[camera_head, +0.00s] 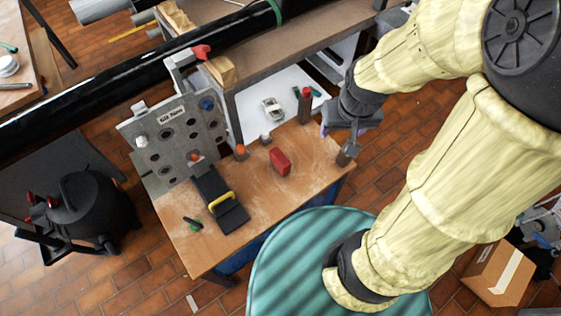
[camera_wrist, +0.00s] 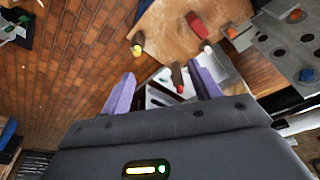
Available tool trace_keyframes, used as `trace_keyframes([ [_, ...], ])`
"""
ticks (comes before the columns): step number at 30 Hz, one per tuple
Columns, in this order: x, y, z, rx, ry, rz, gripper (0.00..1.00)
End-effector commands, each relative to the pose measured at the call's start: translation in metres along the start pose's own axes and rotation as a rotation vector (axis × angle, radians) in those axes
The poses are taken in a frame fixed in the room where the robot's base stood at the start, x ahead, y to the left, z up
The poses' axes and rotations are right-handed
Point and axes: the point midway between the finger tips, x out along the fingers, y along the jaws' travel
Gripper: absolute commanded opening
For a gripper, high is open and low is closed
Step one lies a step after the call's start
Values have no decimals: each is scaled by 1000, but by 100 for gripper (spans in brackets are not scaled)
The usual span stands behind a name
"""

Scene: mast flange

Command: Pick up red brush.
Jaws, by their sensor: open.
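A red block-like thing, which I take to be the red brush (camera_head: 280,161), lies on the wooden bench (camera_head: 315,150), right of its middle. In the wrist view the red brush (camera_wrist: 198,26) shows at the top, beyond the fingertips. My gripper (camera_head: 346,130) is above the bench's right corner, to the right of the brush and apart from it. In the wrist view my gripper (camera_wrist: 163,80) has its two purple fingers spread, with nothing held between them. Bristles cannot be made out.
A dark post with a red top (camera_head: 305,105) stands at the bench's back edge. A grey knob-like thing (camera_head: 347,154) stands at the right corner, close below my gripper. A grey holed panel (camera_head: 180,135) and a black block with yellow handle (camera_head: 222,200) are left.

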Motion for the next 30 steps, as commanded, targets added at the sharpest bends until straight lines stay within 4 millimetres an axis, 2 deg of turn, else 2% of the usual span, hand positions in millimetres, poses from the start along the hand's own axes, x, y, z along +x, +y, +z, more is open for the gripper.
trace_keyframes([
  [8,84,-37,-32,-199,-79,-18,62],
  [15,171,-89,-62,-422,-163,-45,62],
  [18,198,-110,-70,-497,-192,-57,62],
  [23,218,-127,-76,-561,-215,-66,62],
  [30,216,-129,-78,-569,-218,-67,62],
])
